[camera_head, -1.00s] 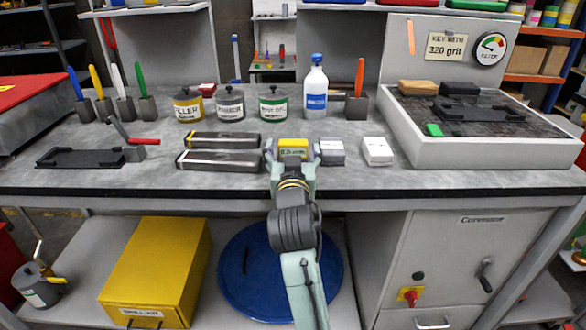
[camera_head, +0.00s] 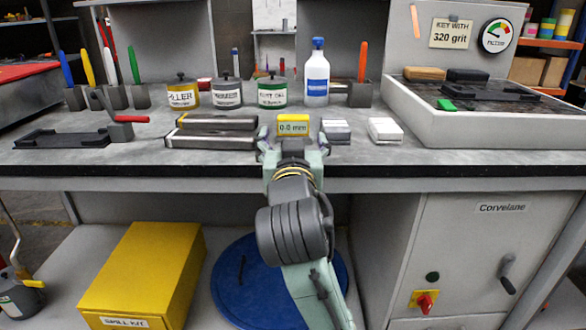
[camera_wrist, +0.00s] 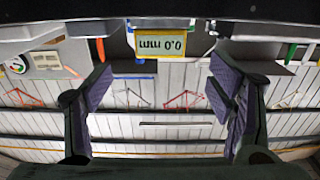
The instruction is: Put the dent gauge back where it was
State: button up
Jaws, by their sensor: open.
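The dent gauge (camera_head: 293,126) is a small yellow block with a pale display reading 0.0 mm. It stands on the grey bench top (camera_head: 230,158), between the dark sanding blocks and a grey-white block. My gripper (camera_head: 293,148) is at the front of the bench, just on the near side of the gauge, fingers apart and empty. In the wrist view the gauge (camera_wrist: 162,44) appears upside down, beyond and between the open fingers (camera_wrist: 160,78). The gauge's underside is hidden.
Two long dark blocks (camera_head: 212,138) lie left of the gauge. A grey-white block (camera_head: 336,131) and a white block (camera_head: 385,130) lie right. Labelled tins (camera_head: 228,93) and a white bottle (camera_head: 316,78) stand behind. A raised tray (camera_head: 470,128) fills the right side.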

jog(key=shift+s+b, duration=0.5)
jog(key=shift+s, duration=0.7)
